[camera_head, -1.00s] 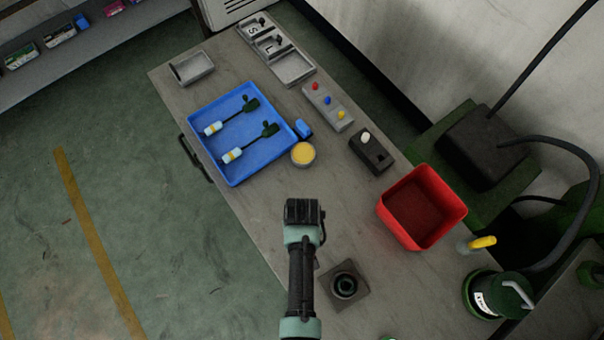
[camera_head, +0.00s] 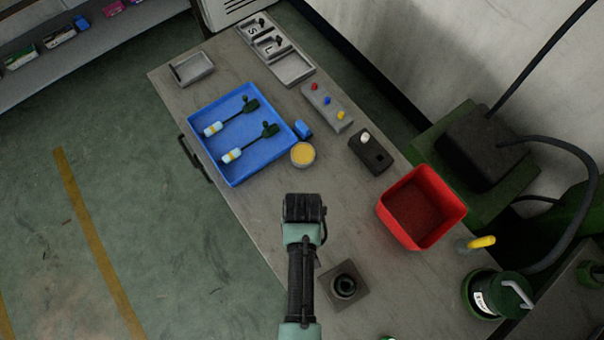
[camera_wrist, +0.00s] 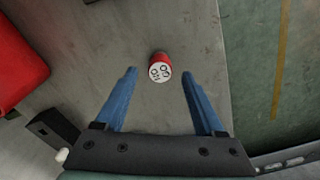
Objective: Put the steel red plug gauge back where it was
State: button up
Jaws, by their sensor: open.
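A short red cylinder with a white, dark-marked end face (camera_wrist: 160,68) shows on the bench in the wrist view; it looks like the red plug gauge, but its steel part is not visible. My gripper (camera_wrist: 159,75) is open, with a blue finger on either side of the cylinder in the picture and no visible contact. In the head view my gripper (camera_head: 304,208) is over the front of the bench, and my arm hides the cylinder. A grey rack (camera_head: 322,98) with red, blue and yellow round tops stands at the back of the bench.
A red bin (camera_head: 390,228) is right of my gripper. A grey block with a dark round socket (camera_head: 345,286) is close to my arm. A blue tray (camera_head: 236,178) with two tools, a yellow-topped cup (camera_head: 303,154) and a black box (camera_head: 371,155) stand farther back.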

jog(key=w+r+t, duration=0.5)
jog(key=w+r, duration=0.3)
jog(key=r, duration=0.7)
jog(key=w+r+t, duration=0.5)
jog(key=w+r, duration=0.3)
jog(key=r, duration=0.7)
jog(key=w+r+t, duration=0.4)
jog(key=w+r, duration=0.4)
jog(key=r, duration=0.7)
notch_tip(320, 180, up, 17)
jog(key=s+m+t, duration=0.1)
jog(key=s+t, duration=0.1)
jog(key=t, duration=0.4)
jog(key=s+r+t, duration=0.3)
jog(key=s+r, duration=0.3)
jog(key=r, duration=0.3)
jog(key=s+r+t, duration=0.4)
jog(key=s+r, duration=0.2)
jog(key=r, duration=0.3)
jog(key=shift+s+r+m, duration=0.2)
jog(key=shift+r+m, duration=0.15)
jog(key=shift+m, duration=0.05)
jog(key=shift+d, duration=0.1)
